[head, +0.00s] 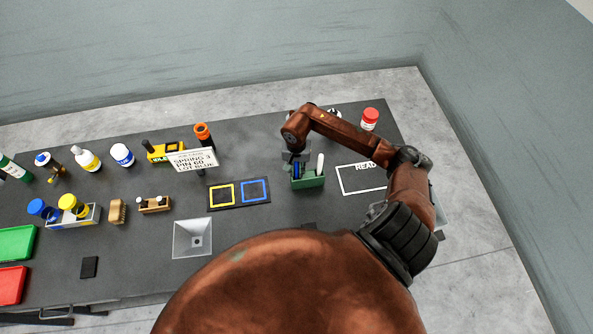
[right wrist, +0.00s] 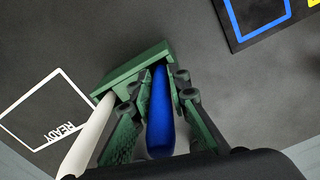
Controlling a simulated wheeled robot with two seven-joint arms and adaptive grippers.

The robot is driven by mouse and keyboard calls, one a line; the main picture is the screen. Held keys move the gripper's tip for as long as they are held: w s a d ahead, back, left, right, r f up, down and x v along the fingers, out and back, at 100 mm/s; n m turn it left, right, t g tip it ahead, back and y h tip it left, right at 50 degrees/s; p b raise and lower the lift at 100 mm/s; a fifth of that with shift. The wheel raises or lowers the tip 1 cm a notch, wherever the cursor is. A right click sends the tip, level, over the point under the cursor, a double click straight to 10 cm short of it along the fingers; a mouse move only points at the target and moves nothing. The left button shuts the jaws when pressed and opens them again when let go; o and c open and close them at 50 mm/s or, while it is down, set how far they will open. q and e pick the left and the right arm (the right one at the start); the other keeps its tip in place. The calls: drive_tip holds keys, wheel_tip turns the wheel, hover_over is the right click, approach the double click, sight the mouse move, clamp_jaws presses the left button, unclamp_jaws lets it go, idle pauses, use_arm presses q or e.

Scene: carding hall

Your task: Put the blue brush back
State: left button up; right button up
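The blue brush (right wrist: 160,115) stands handle up in a small green holder (right wrist: 137,66), beside a white-handled one (right wrist: 88,140). In the head view the green holder (head: 310,182) stands right of the middle of the table, with the blue brush (head: 296,171) at its left side. My right gripper (right wrist: 162,84) is over the holder, pointing down, with one finger on each side of the blue handle. Its fingers look spread, with narrow gaps beside the handle. The brush's lower end is hidden in the holder. My left gripper is not in view.
A mat with yellow and blue squares (head: 239,206) lies left of the holder, and a white READY outline (head: 347,190) lies right. A red-capped jar (head: 369,118) stands behind. A sign (head: 193,160), bottles and trays fill the left side. A square funnel-like dish (head: 180,246) is in front.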

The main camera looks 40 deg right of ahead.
drive_tip(key=o, duration=0.3)
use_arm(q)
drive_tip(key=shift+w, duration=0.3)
use_arm(e)
drive_tip(key=shift+o, duration=0.2)
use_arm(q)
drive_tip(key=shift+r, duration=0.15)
use_arm(e)
drive_tip(key=shift+r, duration=0.1)
drive_tip(key=shift+r, duration=0.25)
wheel_tip(320, 180, up, 10)
drive_tip(key=b, duration=0.3)
drive_tip(key=shift+r, duration=0.15)
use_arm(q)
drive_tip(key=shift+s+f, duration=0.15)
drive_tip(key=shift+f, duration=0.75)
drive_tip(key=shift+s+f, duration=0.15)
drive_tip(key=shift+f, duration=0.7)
use_arm(e)
drive_tip(key=shift+r, duration=0.6)
